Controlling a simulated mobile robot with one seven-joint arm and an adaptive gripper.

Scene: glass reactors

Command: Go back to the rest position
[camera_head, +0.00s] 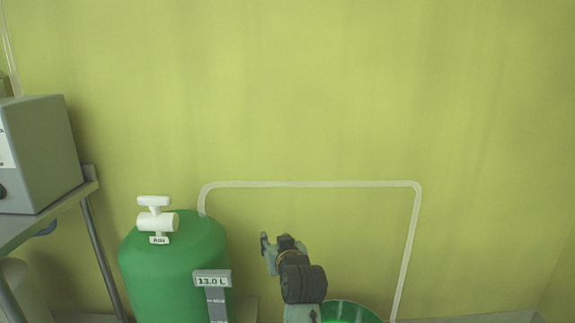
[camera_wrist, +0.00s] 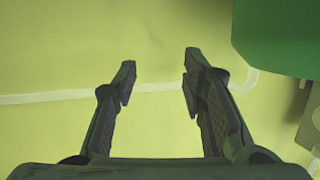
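My gripper (camera_head: 268,250) shows at the lower middle of the head view, at the end of my dark wrist, to the right of the green tank. In the wrist view my gripper (camera_wrist: 157,80) has its two fingers apart, with nothing between them but the yellow-green wall and a pale tube behind. It is open and empty. It is not seen touching anything.
A green tank (camera_head: 175,262) with a white valve (camera_head: 157,215) and a "13.0 L" label stands left of my gripper. A pale tube (camera_head: 310,184) runs along the wall. A green round vessel (camera_head: 352,312) is at the bottom. A grey box (camera_head: 42,150) sits on a shelf at left.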

